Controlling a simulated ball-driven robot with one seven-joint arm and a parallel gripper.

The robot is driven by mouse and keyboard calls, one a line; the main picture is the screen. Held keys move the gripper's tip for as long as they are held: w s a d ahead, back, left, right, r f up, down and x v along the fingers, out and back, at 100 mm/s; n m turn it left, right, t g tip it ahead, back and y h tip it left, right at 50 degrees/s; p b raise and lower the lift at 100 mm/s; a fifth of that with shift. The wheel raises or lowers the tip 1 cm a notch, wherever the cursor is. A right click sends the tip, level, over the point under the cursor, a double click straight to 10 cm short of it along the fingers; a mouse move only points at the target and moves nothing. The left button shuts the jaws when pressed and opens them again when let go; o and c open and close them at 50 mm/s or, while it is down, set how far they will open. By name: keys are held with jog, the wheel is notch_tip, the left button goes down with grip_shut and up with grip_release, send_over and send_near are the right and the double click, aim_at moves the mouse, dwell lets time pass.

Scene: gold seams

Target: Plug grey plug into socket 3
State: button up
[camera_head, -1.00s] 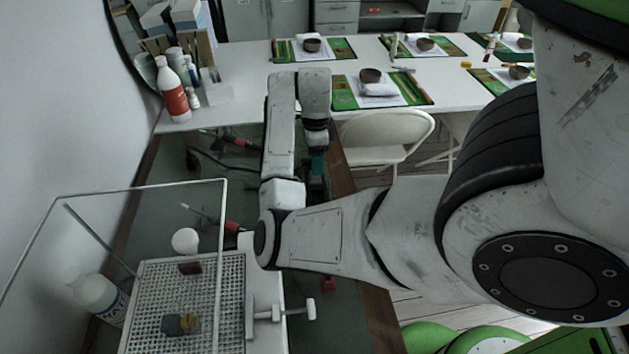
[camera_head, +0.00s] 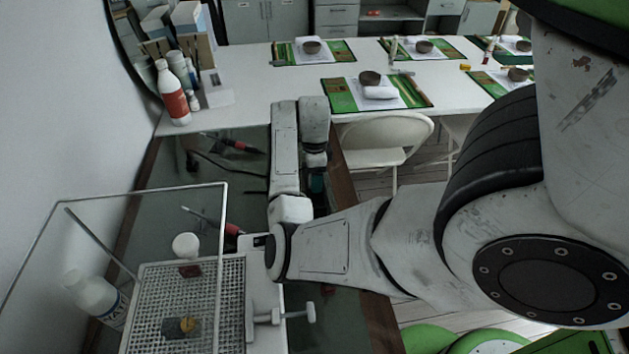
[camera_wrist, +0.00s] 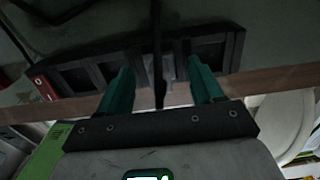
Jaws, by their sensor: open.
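My gripper (camera_wrist: 162,88) is open in the wrist view, with its two teal fingers apart. A dark power strip (camera_wrist: 95,72) with a red switch (camera_wrist: 43,88) at its left end lies beyond the fingertips. A black cable (camera_wrist: 157,40) runs down across the strip into the gap between the fingers. A small light grey piece (camera_wrist: 169,68) shows beside the cable, between the fingers; I cannot tell whether it is the grey plug or part of the strip. Socket numbers cannot be read.
A wire-framed clear box over a white grid tray (camera_head: 150,300) stands at lower left. Red-handled tools (camera_head: 238,145) and cables lie on the dark bench top. A brown wooden edge (camera_head: 345,205) bounds the bench on the right, with a white chair (camera_head: 385,135) beyond.

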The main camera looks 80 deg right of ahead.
jog(key=c, duration=1.2)
jog(key=shift+o, duration=0.2)
jog(key=shift+r, duration=0.1)
jog(key=shift+r, duration=0.6)
jog(key=s+a+r+p, duration=0.4)
jog(key=s+a+r, duration=0.4)
jog(key=s+r, duration=0.3)
jog(key=shift+a+r, duration=0.3)
jog(key=shift+r, duration=0.05)
jog(key=shift+w, duration=0.1)
